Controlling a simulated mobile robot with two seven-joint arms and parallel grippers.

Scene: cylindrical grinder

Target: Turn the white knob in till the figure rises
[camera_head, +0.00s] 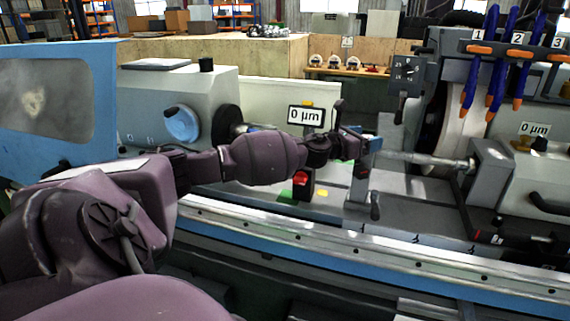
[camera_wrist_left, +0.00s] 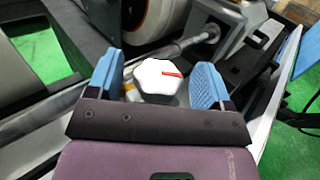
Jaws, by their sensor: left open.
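The white knob (camera_wrist_left: 158,76) is lobed and carries a red line pointing right in the left wrist view. My left gripper (camera_wrist_left: 158,84) is open, with one blue finger pad on each side of the knob. Gaps show between the pads and the knob, so they seem apart from it. In the head view my left gripper (camera_head: 354,142) is over the machine bed, and I cannot make out the knob there. A display (camera_head: 306,115) behind it reads 0 µm. A second display (camera_head: 534,129) at the right also reads 0 µm. My right gripper is not in view.
A shaft (camera_head: 425,158) runs right from near the gripper to a grey block (camera_head: 491,170). The grinding wheel (camera_head: 462,125) stands behind it. Blue-and-orange hoses (camera_head: 495,75) hang at upper right. The bed's front rail (camera_head: 400,250) is clear.

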